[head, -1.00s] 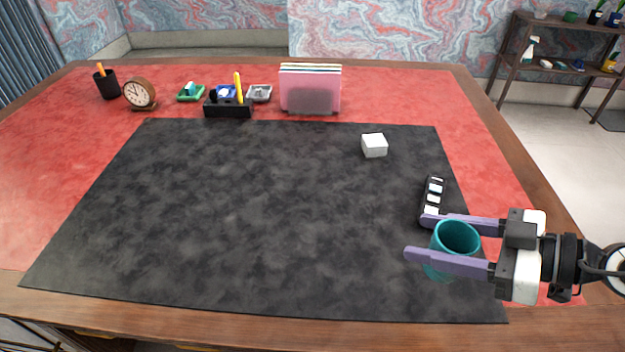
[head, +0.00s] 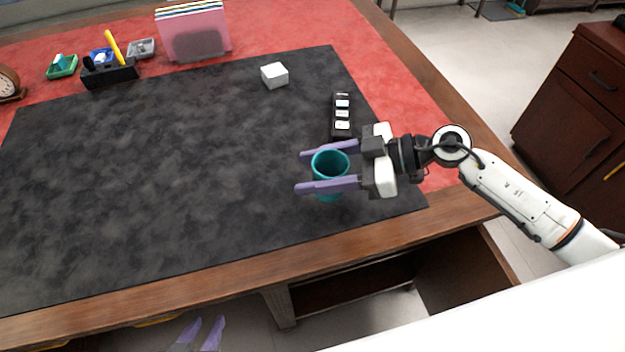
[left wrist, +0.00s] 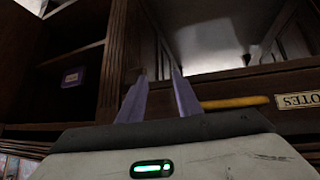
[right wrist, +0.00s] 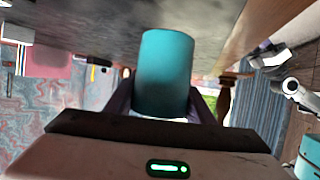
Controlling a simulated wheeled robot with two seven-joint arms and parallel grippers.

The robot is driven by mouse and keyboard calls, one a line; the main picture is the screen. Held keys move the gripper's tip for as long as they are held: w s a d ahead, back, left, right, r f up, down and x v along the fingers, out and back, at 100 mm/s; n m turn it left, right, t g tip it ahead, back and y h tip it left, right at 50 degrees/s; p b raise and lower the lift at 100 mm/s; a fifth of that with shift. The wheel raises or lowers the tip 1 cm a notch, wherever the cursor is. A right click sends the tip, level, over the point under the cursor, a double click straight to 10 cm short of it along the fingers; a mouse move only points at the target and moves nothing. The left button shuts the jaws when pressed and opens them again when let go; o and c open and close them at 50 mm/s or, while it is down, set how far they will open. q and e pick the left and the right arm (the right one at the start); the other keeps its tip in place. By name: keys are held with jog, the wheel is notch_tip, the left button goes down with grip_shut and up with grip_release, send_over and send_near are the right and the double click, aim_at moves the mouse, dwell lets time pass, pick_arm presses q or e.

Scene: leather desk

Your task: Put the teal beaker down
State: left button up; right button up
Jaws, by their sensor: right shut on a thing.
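The teal beaker (head: 330,166) is upright over the right front part of the black desk mat (head: 170,180). My right gripper (head: 300,172) is shut on it, one purple finger on each side. The beaker also fills the middle of the right wrist view (right wrist: 165,75). I cannot tell whether its base touches the mat. My left gripper (head: 207,324) is low at the bottom of the head view, in front of and below the desk edge. Its fingers are apart with nothing between them in the left wrist view (left wrist: 158,80).
A black item with pale squares (head: 342,117) lies just behind the beaker. A white block (head: 274,75) sits farther back. A file holder (head: 194,32) and a black organiser (head: 110,74) stand at the back. The mat left of the beaker is clear.

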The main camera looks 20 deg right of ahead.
jog(key=shift+f+b, duration=0.3)
jog(key=shift+f, duration=1.45)
jog(key=shift+f, duration=0.15)
jog(key=o, duration=1.2)
jog(key=shift+d, duration=0.15)
jog(key=v, duration=1.2)
